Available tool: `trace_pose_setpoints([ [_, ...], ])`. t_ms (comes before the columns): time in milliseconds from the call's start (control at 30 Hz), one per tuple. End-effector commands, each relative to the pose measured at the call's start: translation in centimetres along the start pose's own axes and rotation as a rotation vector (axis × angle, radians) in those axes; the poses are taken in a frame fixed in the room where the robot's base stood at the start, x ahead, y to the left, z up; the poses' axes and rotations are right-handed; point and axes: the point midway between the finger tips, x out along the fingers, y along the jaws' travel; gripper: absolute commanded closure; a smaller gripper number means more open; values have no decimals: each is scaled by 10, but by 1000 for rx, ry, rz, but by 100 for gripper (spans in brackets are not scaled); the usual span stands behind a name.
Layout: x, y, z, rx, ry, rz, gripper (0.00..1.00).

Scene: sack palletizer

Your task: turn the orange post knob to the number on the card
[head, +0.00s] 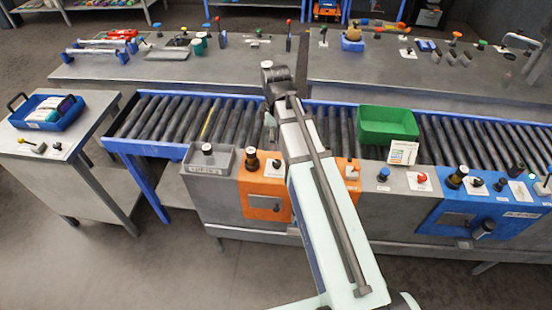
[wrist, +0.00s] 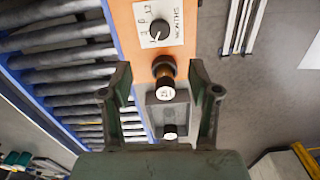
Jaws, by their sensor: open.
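The orange post (head: 265,190) is set in the front row of consoles, left of my arm. Its black knob (wrist: 160,29) sits on a white plate marked MONTHS, with small numbers round it, at the top of the wrist view. A white pointer mark on the knob faces lower left; the number there is hard to read. My gripper (wrist: 158,76) is open and empty, with a dark stamp-like handle (wrist: 165,73) showing between its fingers. The knob lies beyond the fingertips, apart from them. A white card (head: 403,152) stands by the green bin; its number is not legible.
A grey tray (wrist: 181,112) with a white-topped knob lies beside the orange post. The roller conveyor (head: 180,118) runs behind the consoles and carries the green bin (head: 386,125). A blue post (head: 470,212) stands at right. A side table (head: 40,165) holds a blue tray.

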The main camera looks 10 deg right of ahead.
Motion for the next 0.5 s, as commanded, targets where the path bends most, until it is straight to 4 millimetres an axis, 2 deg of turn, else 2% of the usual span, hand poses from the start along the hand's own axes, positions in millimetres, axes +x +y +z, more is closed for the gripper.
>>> trace_pose_setpoints([
  [500,77,0,0,1,-1,-2,39],
])
